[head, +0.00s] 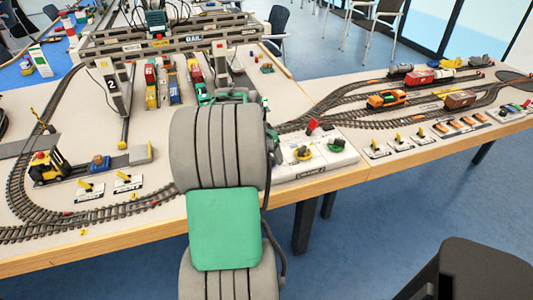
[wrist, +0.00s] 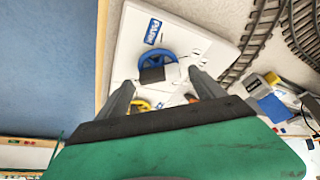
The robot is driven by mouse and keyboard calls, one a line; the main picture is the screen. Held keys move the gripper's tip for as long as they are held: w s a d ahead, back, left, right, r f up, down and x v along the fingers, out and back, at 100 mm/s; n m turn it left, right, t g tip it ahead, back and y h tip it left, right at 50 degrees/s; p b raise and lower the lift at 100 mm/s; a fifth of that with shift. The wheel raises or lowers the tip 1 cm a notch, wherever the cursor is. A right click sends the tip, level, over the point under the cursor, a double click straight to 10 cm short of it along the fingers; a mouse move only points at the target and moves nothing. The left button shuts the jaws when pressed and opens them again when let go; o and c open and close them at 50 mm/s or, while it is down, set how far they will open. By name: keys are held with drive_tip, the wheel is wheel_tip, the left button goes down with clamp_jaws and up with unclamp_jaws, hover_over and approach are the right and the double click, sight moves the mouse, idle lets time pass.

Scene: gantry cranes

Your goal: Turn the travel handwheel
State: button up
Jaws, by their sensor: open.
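In the wrist view a blue handwheel (wrist: 157,66) lies on a white panel (wrist: 203,45). A dark grey block covers part of its near rim. I cannot tell whether this is the travel handwheel. My gripper (wrist: 160,78) is open, its two dark fingers apart on either side of the wheel's near part; contact cannot be made out. A yellow wheel (wrist: 140,106) shows lower between the fingers, partly hidden. In the head view the white panel (head: 340,160) carries a yellow wheel (head: 302,153) and a green wheel (head: 337,145). My arm hides the gripper and the blue wheel there.
A red lever (head: 312,125) stands on the panel. Model tracks and an orange locomotive (head: 387,99) are to the right, a yellow forklift (head: 47,167) to the left. The gantry crane (head: 165,42) stands behind. The table's wooden edge (head: 345,180) runs along the front.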

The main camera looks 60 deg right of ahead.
drive_tip(key=shift+c, duration=0.4)
drive_tip(key=c, duration=1.3)
drive_tip(key=shift+n, duration=0.3)
drive_tip(key=shift+s+n+t+b, duration=0.1)
drive_tip(key=shift+n+t+b, duration=0.4)
drive_tip(key=shift+n, duration=0.7)
drive_tip(key=n+t, duration=0.1)
drive_tip(key=n, duration=0.2)
drive_tip(key=shift+n+t, duration=0.3)
drive_tip(key=shift+n, duration=0.1)
drive_tip(key=n+t+y, duration=0.1)
drive_tip(key=n, duration=0.3)
drive_tip(key=shift+s, duration=0.1)
drive_tip(key=shift+d+n+t+y+p, duration=0.1)
drive_tip(key=shift+n+t+y+p, duration=0.4)
drive_tip(key=shift+n, duration=1.1)
